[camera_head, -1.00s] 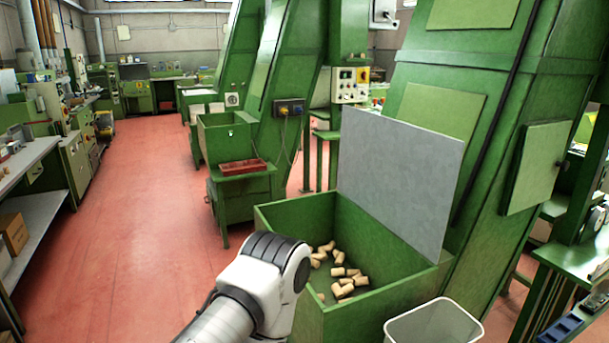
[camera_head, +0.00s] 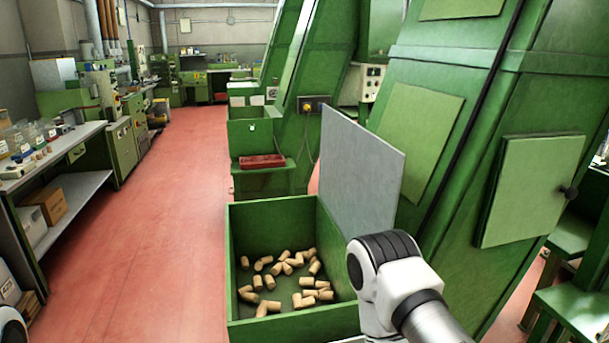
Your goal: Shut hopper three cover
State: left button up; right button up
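A green open-topped hopper (camera_head: 285,213) stands in the lower middle of the head view, with several cork stoppers (camera_head: 268,282) on its floor. Its grey flat cover (camera_head: 362,165) stands raised, leaning back at the hopper's right side, so the hopper is open. I see no number on it. One of my arms, white with black bands, comes in from the lower right and hides part of the hopper's right wall. Neither of my grippers shows, and no contact with the cover is visible.
A smaller green hopper (camera_head: 247,136) with a red tray (camera_head: 262,161) stands farther back. A green machine chute with a small door (camera_head: 530,190) rises at the right. Benches (camera_head: 62,150) line the left. The red floor (camera_head: 150,220) between is clear.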

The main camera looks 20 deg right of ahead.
aim_at(360, 180)
jog(key=k+l, duration=0.1)
jog(key=l, duration=0.3)
jog(key=l+u, duration=0.1)
jog(key=l, duration=0.3)
jog(key=k+l, duration=0.15)
jog(key=l, duration=0.25)
jog(key=k+l, duration=0.1)
jog(key=l, duration=0.25)
jog(key=k+l+u, duration=0.1)
jog(key=l, duration=0.3)
jog(key=k+l, duration=0.1)
jog(key=l, duration=0.3)
jog(key=k+l+u, duration=0.1)
jog(key=l, duration=0.25)
